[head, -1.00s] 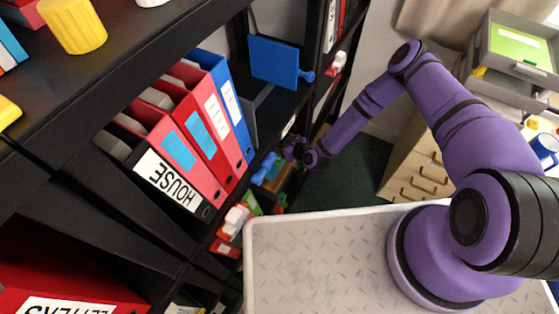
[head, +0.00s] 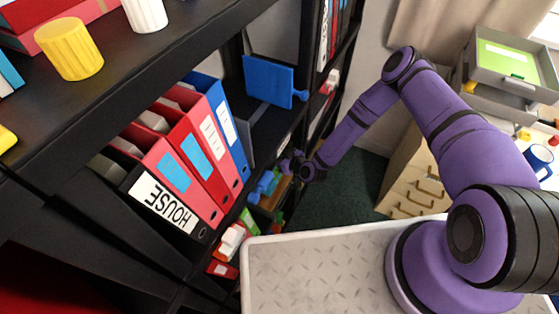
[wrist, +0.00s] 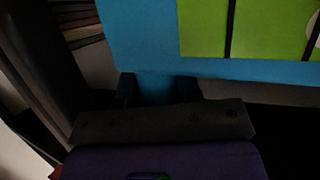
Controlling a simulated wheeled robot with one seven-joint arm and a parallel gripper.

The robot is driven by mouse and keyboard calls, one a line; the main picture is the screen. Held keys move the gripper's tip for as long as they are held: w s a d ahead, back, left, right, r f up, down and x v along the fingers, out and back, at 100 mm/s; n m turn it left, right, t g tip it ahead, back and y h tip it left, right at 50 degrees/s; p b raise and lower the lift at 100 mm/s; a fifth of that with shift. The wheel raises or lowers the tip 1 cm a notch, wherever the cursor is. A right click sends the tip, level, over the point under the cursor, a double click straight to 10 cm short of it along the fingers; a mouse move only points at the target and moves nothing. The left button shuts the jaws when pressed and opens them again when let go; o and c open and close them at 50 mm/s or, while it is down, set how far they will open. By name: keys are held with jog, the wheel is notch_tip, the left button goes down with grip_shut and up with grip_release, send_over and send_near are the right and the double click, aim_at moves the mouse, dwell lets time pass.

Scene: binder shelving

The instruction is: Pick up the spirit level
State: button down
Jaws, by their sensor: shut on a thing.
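The spirit level (wrist: 140,40) fills the upper part of the wrist view, close to the camera. It has a blue body and a bright green vial (wrist: 205,28) with dark lines across it. My gripper (wrist: 157,88) is shut on the spirit level, with a blue part between its two dark fingers. The far end of the level is cut off by the frame edge. In the head view, my arm reaches down to the lower shelves, and its end is small and partly hidden there. Blue shapes show beside it, but I cannot tell which is the level.
Black shelving (head: 150,75) holds red, black and blue binders (head: 207,145) left of my arm. A flat blue object (head: 268,80) sticks out above my wrist. A wooden drawer unit (head: 415,175) stands to the right. Dark floor (head: 345,185) shows between shelves and drawers.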

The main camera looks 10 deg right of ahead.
jog(key=s+d+r, duration=0.1)
jog(key=s+d, duration=0.1)
jog(key=s, duration=0.5)
jog(key=s+d+r, duration=0.1)
jog(key=s+d, duration=0.1)
jog(key=s, duration=0.6)
jog(key=shift+s+r, duration=0.2)
jog(key=shift+s, duration=0.05)
jog(key=shift+w, duration=0.1)
